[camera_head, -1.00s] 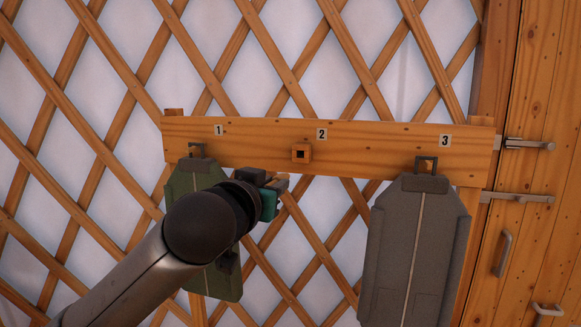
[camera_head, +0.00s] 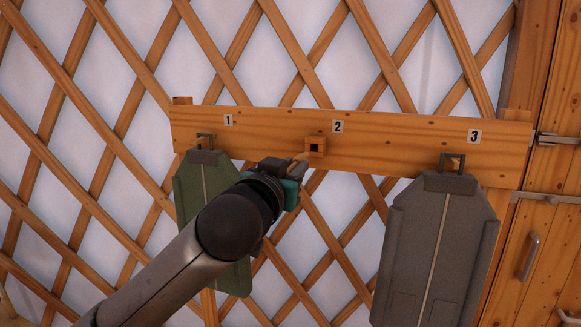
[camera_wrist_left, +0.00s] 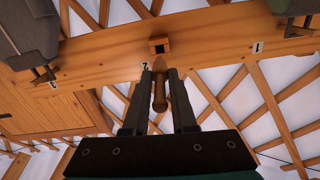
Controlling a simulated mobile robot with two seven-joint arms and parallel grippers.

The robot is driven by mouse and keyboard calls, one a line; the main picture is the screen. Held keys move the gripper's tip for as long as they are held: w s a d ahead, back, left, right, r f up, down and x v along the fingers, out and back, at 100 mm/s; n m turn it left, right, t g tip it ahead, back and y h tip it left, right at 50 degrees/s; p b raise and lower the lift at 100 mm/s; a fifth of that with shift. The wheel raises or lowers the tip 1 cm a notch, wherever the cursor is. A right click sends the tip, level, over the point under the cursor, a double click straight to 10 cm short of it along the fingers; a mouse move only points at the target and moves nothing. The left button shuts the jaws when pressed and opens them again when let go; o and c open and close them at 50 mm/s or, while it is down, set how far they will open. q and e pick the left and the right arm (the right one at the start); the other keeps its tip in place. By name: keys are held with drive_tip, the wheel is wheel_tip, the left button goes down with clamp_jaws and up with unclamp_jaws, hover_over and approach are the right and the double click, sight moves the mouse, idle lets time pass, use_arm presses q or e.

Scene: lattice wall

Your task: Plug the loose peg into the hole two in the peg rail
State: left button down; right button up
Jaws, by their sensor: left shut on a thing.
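The peg rail (camera_head: 390,148) is a wooden beam on the lattice wall, labelled 1, 2 and 3. Hole two (camera_head: 314,148) is a dark square opening in a small wooden block below label 2 and looks empty; it also shows in the left wrist view (camera_wrist_left: 160,47). My left gripper (camera_head: 299,168) is just below and left of this block. In the left wrist view its fingers (camera_wrist_left: 161,80) are shut on the brown wooden peg (camera_wrist_left: 159,92), whose tip points towards the hole with a small gap seen between them. In the head view the peg is mostly hidden. My right gripper is not in view.
A green panel (camera_head: 190,195) hangs under label 1, partly behind my left arm. A grey panel (camera_head: 436,245) hangs under label 3. A wooden door with metal latches (camera_head: 545,197) stands at the right. The rail around hole two is clear.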

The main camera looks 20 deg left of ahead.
sight(307, 154)
use_arm(q)
drive_tip(key=shift+w+d+p, duration=0.1)
drive_tip(key=shift+w+p, duration=0.25)
drive_tip(key=shift+w, duration=1.9)
drive_tip(key=shift+p, duration=0.75)
drive_tip(key=shift+w+d+p, duration=0.1)
drive_tip(key=shift+w+p, duration=0.25)
drive_tip(key=shift+w, duration=1.7)
drive_tip(key=c, duration=0.6)
unclamp_jaws()
drive_tip(key=shift+c, duration=0.2)
drive_tip(key=shift+s, duration=0.1)
drive_tip(key=s, duration=1.5)
drive_tip(key=shift+a, duration=0.35)
